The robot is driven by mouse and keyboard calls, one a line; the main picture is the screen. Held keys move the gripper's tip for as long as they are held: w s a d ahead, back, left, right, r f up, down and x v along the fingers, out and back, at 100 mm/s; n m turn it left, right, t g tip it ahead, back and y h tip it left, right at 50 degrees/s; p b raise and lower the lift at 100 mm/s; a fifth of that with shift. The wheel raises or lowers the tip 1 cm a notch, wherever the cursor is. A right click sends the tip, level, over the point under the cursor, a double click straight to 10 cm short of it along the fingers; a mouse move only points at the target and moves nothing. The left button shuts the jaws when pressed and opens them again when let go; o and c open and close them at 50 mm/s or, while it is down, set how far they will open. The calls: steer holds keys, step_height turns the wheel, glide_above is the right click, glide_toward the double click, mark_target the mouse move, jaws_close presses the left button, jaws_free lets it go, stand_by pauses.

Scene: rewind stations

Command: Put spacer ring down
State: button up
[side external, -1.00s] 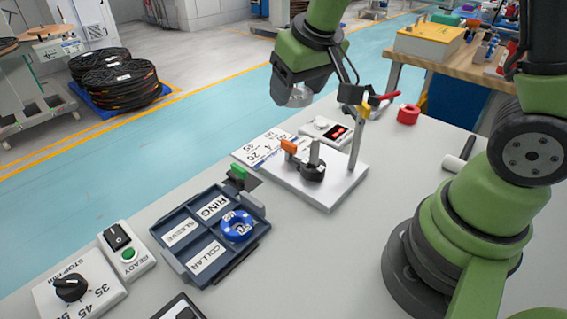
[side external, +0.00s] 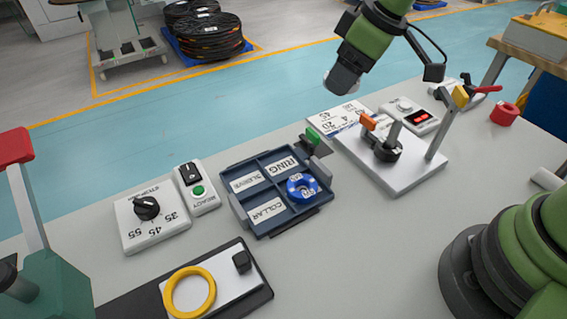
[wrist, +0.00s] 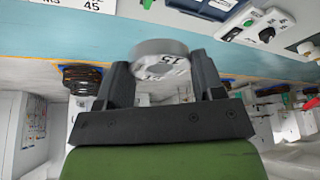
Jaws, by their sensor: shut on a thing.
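My gripper (side external: 338,82) is shut on a pale grey spacer ring (side external: 328,85), held in the air behind the tray in the side view. In the wrist view the ring (wrist: 160,62) sits between the two dark fingers, with a white label reading 15 on its face. The blue tray (side external: 233,213) has labelled compartments: SLEEVE, RING and COLLAR.
A white base with a post (side external: 437,135), orange clip and dark clamp stands right of the tray. A dial box (side external: 150,222) and switch box (side external: 195,189) stand left. A yellow ring (side external: 173,291) lies on a front plate.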

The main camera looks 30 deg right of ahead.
steer(key=w+a+f+n+g+y, duration=0.2)
steer(key=w+a+f+n+g, duration=0.15)
steer(key=a+f+n, duration=0.45)
steer(key=n, duration=0.2)
glide_above(280, 167)
steer(key=d, duration=0.1)
step_height(280, 167, down, 4)
steer(key=shift+f, duration=2.55)
steer(key=shift+s+f, duration=0.1)
steer(key=shift+f, duration=0.5)
steer(key=o, duration=0.8)
steer(key=shift+r, duration=0.4)
steer(key=shift+o, duration=0.7)
steer(key=v, duration=1.2)
steer(key=shift+r+m, duration=0.3)
steer(key=shift+r, duration=0.1)
